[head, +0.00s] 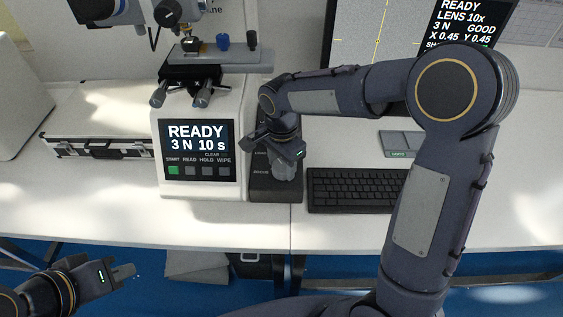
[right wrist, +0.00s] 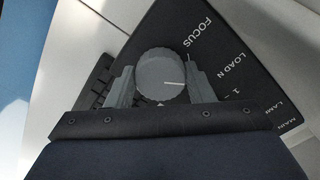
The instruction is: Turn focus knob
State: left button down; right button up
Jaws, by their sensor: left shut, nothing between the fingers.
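The focus knob (right wrist: 162,75) is a round grey ribbed knob with a white pointer line, on a dark panel (right wrist: 226,48) lettered FOCUS and LOAD N in the right wrist view. My right gripper (right wrist: 162,88) has one finger on each side of the knob; whether both fingers touch it I cannot tell. In the head view my right gripper (head: 284,165) points down over the dark panel beside the tester, and it hides the knob. My left gripper (head: 124,272) is shut and empty at the lower left, in front of the table edge.
The white hardness tester (head: 200,192) stands left of my right gripper, its screen reading READY 3 N 10 s. A keyboard (head: 355,190) lies to the right. A silver-edged case (head: 95,147) lies at left. The front of the table is clear.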

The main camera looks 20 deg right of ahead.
jog(key=c, duration=0.3)
jog(key=shift+n, duration=0.3)
